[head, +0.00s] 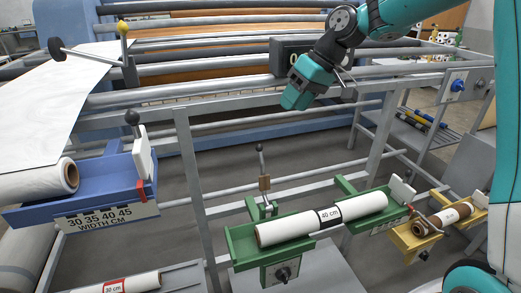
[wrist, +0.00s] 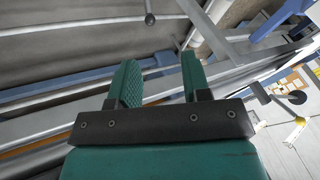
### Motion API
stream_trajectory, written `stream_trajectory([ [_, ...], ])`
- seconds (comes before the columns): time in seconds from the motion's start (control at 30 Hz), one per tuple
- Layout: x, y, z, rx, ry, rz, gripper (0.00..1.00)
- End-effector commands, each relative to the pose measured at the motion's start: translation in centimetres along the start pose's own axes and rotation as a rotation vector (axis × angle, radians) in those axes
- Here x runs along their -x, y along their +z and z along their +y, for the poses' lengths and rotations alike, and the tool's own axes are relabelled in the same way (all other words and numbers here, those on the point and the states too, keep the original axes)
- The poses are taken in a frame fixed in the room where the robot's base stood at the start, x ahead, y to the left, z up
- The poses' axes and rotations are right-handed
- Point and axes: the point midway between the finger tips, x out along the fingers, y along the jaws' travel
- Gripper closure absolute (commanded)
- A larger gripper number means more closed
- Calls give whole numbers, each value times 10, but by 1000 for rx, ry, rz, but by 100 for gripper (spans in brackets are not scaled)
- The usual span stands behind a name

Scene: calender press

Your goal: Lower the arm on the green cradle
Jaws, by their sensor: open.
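The green cradle (head: 244,250) stands low in the middle of the head view. A white roll with a dark "40 cm" band (head: 290,226) lies in it. Behind its left part a thin arm with a dark knob (head: 261,165) stands nearly upright, with a brown block partway down. A white plate (head: 401,190) stands at the cradle's right end. My gripper (head: 293,101) is above and behind the cradle, well apart from the arm, near the press rail. In the wrist view my gripper (wrist: 159,75) has its two teal fingers spread with nothing between them.
A blue cradle (head: 100,192) with a white roll stands left, a yellow cradle (head: 412,240) with a brown-banded roll right. Grey frame rails (head: 240,96) run behind. A dark knob (wrist: 149,19) shows beyond my fingers in the wrist view; I cannot tell whose.

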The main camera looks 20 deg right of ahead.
Motion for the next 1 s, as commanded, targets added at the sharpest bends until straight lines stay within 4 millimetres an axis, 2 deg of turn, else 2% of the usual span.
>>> stream_trajectory([
  [0.03, 1, -4, 14, -6, 1, 9, 56],
  [0.1, 0, -7, 22, -7, 1, 15, 56],
  [0.27, -18, -8, 24, -7, 0, 15, 56],
  [0.8, -136, -10, 22, -6, 0, 12, 56],
  [1.0, -163, -11, 23, -5, 2, 15, 56],
])
